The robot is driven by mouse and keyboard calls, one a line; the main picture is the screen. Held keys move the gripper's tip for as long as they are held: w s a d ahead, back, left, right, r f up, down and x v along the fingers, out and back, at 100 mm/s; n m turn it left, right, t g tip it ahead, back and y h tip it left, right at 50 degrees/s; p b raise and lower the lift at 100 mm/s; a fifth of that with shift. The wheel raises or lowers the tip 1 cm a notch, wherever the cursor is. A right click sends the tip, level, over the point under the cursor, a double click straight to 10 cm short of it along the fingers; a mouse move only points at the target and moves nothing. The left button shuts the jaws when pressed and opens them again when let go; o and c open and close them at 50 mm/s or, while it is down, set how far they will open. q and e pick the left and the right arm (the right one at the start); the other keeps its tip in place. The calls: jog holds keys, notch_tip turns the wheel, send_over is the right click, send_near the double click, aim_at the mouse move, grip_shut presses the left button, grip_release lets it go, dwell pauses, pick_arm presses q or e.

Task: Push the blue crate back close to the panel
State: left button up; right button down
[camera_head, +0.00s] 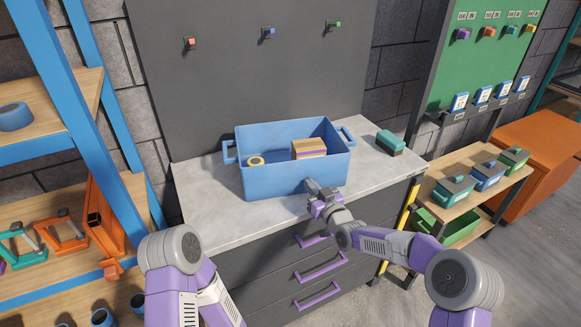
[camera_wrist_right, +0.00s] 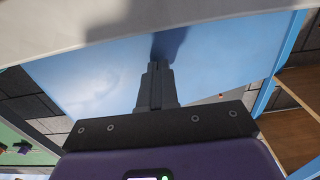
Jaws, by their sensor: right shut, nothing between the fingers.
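The blue crate (camera_head: 285,182) stands upright on the pale worktop, in front of the dark grey panel (camera_head: 225,85). Its rear foot is hidden, so I cannot tell the exact gap to the panel.
The worktop (camera_head: 210,215) is bare left of the crate. A teal and dark box (camera_head: 390,143) stands to its right, near the back. Purple drawer handles (camera_head: 320,271) stick out below the front edge. Blue shelving posts (camera_head: 85,110) rise at left.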

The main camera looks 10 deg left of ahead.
pick_arm(q)
jog(key=shift+f+b, duration=0.35)
jog(key=shift+f, duration=0.05)
pick_arm(e)
jog(key=shift+v, duration=1.45)
pick_arm(q)
jog(key=shift+f, duration=0.1)
pick_arm(e)
jog(key=shift+d, duration=0.1)
